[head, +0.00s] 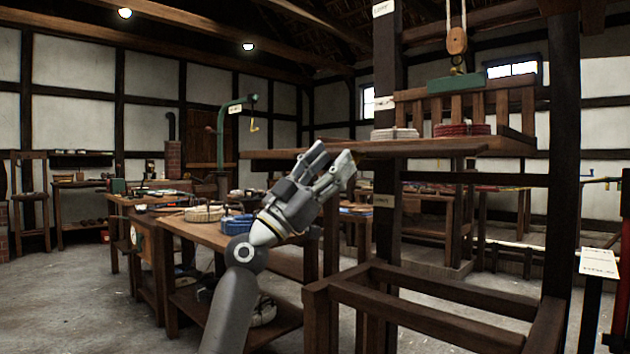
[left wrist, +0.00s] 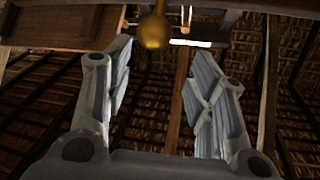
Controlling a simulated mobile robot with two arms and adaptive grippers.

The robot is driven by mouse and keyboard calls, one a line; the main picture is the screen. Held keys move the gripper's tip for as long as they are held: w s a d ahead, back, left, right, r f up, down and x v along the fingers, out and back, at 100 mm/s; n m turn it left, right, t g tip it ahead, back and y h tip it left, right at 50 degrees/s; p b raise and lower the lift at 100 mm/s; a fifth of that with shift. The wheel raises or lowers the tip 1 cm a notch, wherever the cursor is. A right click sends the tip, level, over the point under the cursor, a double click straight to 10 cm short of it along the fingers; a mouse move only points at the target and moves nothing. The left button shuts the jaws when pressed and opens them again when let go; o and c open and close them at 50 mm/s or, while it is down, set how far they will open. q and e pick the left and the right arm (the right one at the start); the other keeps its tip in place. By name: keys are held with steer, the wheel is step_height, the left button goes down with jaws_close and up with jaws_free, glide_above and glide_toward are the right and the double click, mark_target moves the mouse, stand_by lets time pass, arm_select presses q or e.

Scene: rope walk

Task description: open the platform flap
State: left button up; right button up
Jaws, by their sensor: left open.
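The raised wooden platform (head: 510,143) stands on dark posts at the right of centre in the head view. A flat board (head: 275,154) that looks like its flap juts out level to the left. My left gripper (head: 332,156) is open, pointing up at the board's underside, with its fingertips close to it. In the left wrist view a round brass knob (left wrist: 154,31) hangs below the wood at the top, beyond and roughly between the open fingers (left wrist: 162,70). Nothing is between the fingers. I cannot tell whether a fingertip touches the board. My right gripper is not in view.
Coiled ropes (head: 461,130) lie on the platform, with a green block (head: 456,83) hanging from a pulley (head: 457,41) above. A low wooden frame (head: 430,300) stands below. A workbench (head: 185,228) with coils is behind my left arm. The floor (head: 70,300) at left is clear.

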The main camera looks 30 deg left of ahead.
arm_select(q)
steer(key=shift+v, duration=2.4)
steer(key=shift+c, duration=0.3)
